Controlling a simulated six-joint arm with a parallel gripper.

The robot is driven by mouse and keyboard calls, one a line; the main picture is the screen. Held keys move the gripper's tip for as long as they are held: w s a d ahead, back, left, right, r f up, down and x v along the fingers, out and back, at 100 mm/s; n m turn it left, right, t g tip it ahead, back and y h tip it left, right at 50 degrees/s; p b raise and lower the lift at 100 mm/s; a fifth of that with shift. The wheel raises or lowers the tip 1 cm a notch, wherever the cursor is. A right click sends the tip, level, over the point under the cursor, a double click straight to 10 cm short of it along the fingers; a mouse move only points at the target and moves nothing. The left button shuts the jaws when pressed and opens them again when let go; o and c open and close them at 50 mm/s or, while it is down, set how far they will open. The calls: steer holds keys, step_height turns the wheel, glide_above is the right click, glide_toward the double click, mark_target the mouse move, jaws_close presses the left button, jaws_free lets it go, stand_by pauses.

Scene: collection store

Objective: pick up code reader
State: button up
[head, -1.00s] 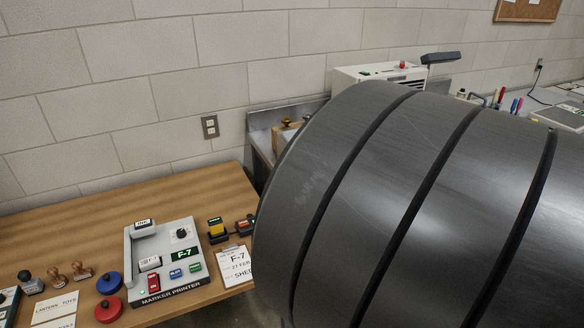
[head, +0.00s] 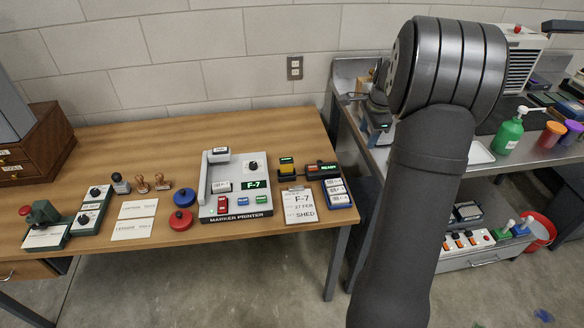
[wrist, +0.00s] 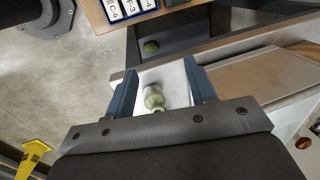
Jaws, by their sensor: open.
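I cannot pick out the code reader with certainty. In the head view my arm hides the gripper's fingertips.
The marker printer (head: 235,187) and a card reading F-7 (head: 299,207) are on the wooden table (head: 110,150). A metal bench stands to the right, with a green pump bottle (head: 507,135). In the wrist view, a yellow floor sign (wrist: 33,155) is at lower left.

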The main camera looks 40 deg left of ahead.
steer(key=s+a+f+g, duration=0.1)
steer(key=s+a, duration=0.2)
steer(key=a, duration=0.8)
steer(key=h, duration=0.2)
glide_above(286, 160)
steer(key=f, duration=0.1)
steer(key=shift+g, duration=0.3)
steer(key=f, duration=1.2)
steer(key=shift+w+d+f, duration=0.1)
steer(key=shift+w+d, duration=0.15)
steer(key=shift+d, duration=0.05)
steer(key=f, duration=0.5)
steer(key=shift+s+a+f, duration=0.1)
steer(key=shift+s+a, duration=0.1)
steer(key=shift+a, duration=0.05)
steer(key=c, duration=1.1)
